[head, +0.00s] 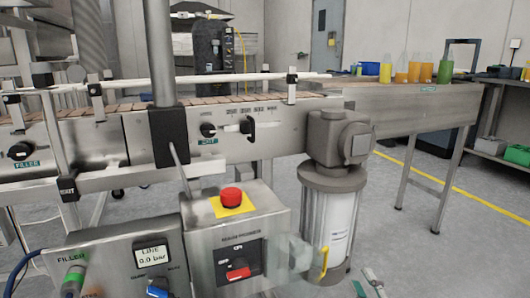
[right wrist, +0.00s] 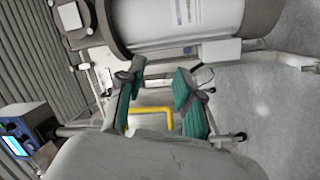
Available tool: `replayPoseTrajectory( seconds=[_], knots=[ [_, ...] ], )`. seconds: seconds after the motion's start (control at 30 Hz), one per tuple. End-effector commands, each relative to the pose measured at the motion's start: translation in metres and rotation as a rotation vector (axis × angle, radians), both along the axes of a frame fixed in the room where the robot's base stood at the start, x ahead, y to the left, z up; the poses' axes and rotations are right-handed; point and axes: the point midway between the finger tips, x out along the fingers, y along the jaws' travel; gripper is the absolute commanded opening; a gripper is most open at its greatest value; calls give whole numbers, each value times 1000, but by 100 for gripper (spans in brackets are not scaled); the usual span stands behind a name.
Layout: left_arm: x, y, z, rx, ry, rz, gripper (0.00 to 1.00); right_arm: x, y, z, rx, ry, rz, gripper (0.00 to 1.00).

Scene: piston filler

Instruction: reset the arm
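My right gripper (head: 367,282) shows at the bottom edge of the head view, right of the motor cylinder's base. In the right wrist view its two teal-padded fingers (right wrist: 158,72) are apart, with nothing held between them. A yellow bent handle (right wrist: 155,112) shows between and beyond the fingers there; I cannot tell how far off it is. My left gripper is in neither view.
The grey-and-white cylinder (head: 328,222) hangs under the conveyor (head: 230,103). A control box with a red button (head: 231,194) and a pressure display panel (head: 152,256) stand to its left. Open floor (head: 420,235) lies at the right.

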Motion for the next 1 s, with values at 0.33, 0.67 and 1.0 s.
replayPoseTrajectory(
  seconds=[0.33,0.67,1.0],
  knots=[
    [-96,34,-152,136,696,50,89,-157,1,-142,541,845,-393,35],
    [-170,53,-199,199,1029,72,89,-274,17,-172,719,1253,-623,35],
    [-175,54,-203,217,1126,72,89,-290,23,-171,736,1366,-691,35]
  ],
)
